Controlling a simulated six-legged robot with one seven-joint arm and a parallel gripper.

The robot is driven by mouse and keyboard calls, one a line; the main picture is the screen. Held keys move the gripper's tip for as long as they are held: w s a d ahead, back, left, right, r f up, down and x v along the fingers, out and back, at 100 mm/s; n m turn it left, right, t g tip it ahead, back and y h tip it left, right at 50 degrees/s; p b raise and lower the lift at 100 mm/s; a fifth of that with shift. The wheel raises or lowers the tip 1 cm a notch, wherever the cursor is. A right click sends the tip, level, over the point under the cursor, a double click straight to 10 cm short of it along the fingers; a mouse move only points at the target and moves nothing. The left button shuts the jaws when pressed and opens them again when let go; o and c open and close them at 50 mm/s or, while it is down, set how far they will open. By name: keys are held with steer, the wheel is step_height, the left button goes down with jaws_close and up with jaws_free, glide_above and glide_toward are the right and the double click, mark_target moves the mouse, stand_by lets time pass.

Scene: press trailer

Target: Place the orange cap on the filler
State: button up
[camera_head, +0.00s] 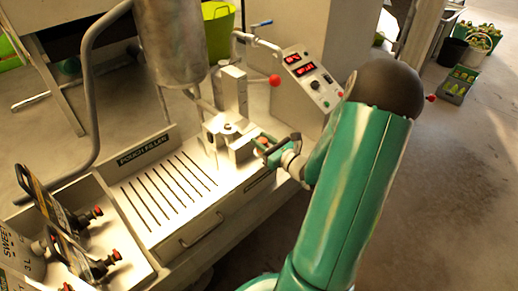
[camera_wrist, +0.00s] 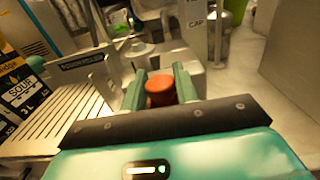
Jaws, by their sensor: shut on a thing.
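The orange cap (camera_wrist: 160,92) is between the two green fingers of my gripper (camera_wrist: 160,76) in the wrist view. The fingers are shut on it. In the head view my gripper (camera_head: 268,145) is at the right end of the pouch filler (camera_head: 205,212), beside its pale metal block (camera_head: 226,143); the cap is small and partly hidden there. The filler has a slotted drain top and a front handle. In the wrist view its metal block (camera_wrist: 188,62) is just beyond the fingers. I cannot tell whether the cap touches it.
A control panel (camera_head: 313,80) with red displays stands behind the filler. A steel cylinder (camera_head: 170,42) rises above it. Capped pouches (camera_head: 62,232) stand in a bin at the lower left. A red-knobbed lever (camera_head: 262,80) sticks out near the block.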

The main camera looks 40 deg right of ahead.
steer(key=shift+w+f, duration=0.6)
steer(key=shift+f, duration=0.05)
steer(key=shift+w+f, duration=0.15)
steer(key=shift+f, duration=0.75)
steer(key=shift+w+f, duration=0.1)
steer(key=shift+f, duration=0.75)
steer(key=shift+f, duration=0.1)
steer(key=o, duration=1)
steer(key=shift+o, duration=0.2)
